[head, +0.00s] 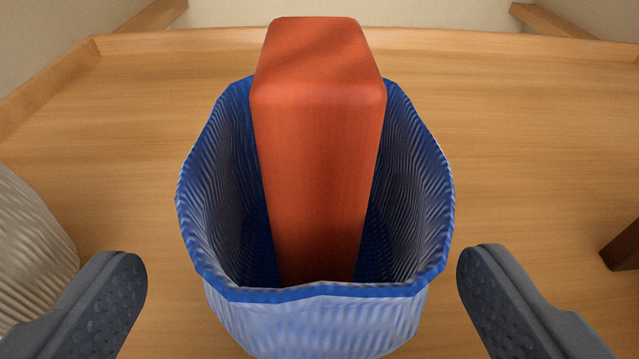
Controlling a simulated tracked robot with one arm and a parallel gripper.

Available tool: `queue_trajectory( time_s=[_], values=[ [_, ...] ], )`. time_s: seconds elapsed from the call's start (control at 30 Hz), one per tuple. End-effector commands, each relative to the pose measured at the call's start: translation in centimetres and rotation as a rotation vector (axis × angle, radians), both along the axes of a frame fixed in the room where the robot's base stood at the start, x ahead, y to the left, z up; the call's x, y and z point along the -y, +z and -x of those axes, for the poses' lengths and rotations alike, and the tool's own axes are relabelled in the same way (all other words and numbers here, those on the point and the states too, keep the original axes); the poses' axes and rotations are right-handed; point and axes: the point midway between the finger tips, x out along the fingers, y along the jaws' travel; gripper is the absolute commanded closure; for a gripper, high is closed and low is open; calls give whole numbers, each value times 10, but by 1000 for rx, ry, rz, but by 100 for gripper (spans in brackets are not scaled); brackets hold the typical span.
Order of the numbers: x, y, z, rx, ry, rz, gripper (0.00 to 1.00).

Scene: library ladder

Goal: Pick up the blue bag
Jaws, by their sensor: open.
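The blue bag (315,320) stands upright and open-topped on a wooden surface, in the middle of the head view. It has a blue rim and ribbed, paler sides. A red-orange block (318,150) stands inside it and sticks up well above the rim. My gripper (302,285) is open, with one dark grey finger to the left of the bag and one to the right. Clear gaps show between both fingers and the bag's sides. The bag's base is out of view below.
A pale ribbed object (30,250) stands at the left edge, close to my left finger. A dark brown object (622,247) is partly in view at the right edge. The wooden surface (520,130) has raised edges at the back and left and is bare around the bag.

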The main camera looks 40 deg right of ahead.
Motion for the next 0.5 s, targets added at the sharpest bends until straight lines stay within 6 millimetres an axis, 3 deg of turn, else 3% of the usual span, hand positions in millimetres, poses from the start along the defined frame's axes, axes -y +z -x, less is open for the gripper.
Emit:
queue_trajectory(
  time_s=[0.5],
  values=[
    [34, -11, -37, 1, 1, -1, 13]
  ],
)
